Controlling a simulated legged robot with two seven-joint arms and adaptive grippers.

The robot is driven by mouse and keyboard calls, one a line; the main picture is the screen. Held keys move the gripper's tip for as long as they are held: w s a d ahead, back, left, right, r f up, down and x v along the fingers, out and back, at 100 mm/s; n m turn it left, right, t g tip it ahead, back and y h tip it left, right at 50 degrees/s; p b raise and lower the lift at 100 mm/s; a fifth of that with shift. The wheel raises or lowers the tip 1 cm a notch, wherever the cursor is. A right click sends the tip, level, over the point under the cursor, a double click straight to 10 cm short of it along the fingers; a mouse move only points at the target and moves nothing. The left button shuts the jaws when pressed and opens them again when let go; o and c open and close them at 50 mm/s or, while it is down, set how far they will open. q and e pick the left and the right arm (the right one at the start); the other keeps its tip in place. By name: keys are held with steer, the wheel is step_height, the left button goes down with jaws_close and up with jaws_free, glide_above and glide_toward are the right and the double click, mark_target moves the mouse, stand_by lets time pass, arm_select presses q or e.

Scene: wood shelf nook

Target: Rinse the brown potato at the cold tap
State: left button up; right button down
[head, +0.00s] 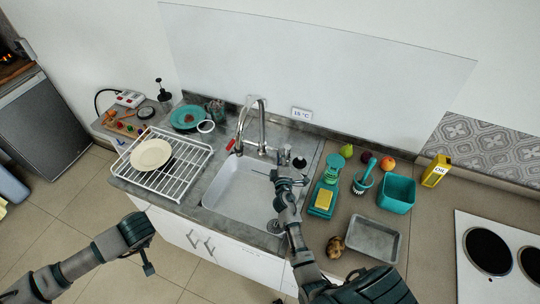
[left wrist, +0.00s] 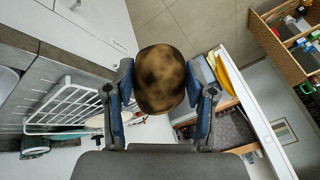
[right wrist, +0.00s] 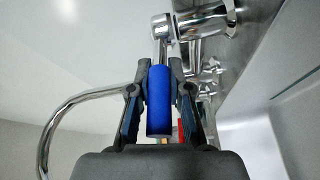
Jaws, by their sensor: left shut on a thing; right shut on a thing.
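A brown potato (left wrist: 160,80) with dark patches sits between the fingers of my left gripper (left wrist: 160,92), which is shut on it. In the head view my left gripper (head: 147,260) hangs in front of the counter at the left, away from the sink (head: 225,192); the held potato cannot be made out there. My right gripper (right wrist: 162,100) is shut on the blue tap handle (right wrist: 159,105). In the head view it is at the right of the chrome tap (head: 262,125), over the sink's right side. I see no water stream. The red handle (head: 232,145) is on the left.
Another brown potato (head: 336,246) lies on the right counter by a grey tray (head: 374,238). A white drying rack (head: 180,178) with a plate (head: 151,153) stands left of the sink. A teal brush stand, yellow sponge (head: 324,199) and teal bin (head: 396,196) crowd the right side.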

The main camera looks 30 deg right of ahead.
arm_select(q)
step_height(320, 180, up, 3)
steer(key=shift+r+p, duration=0.1)
steer(key=shift+p, duration=0.95)
arm_select(e)
steer(key=shift+s+d+n+t+y, duration=0.2)
steer(key=shift+n+y, duration=0.2)
steer(key=shift+y, duration=0.2)
steer(key=shift+s+d+n+t+y, duration=0.1)
steer(key=shift+s+n+t+y, duration=0.1)
steer(key=shift+n+y, duration=0.3)
arm_select(q)
steer(key=shift+d+r, duration=0.2)
steer(key=shift+r, duration=0.05)
arm_select(e)
steer(key=shift+s+d+y, duration=0.1)
steer(key=shift+y, duration=0.5)
arm_select(q)
steer(key=shift+d, duration=0.2)
arm_select(e)
steer(key=shift+d+f, duration=0.2)
steer(key=shift+f, duration=0.1)
arm_select(q)
steer(key=shift+a, duration=0.1)
steer(key=shift+a+f, duration=0.1)
arm_select(e)
steer(key=shift+a, duration=0.1)
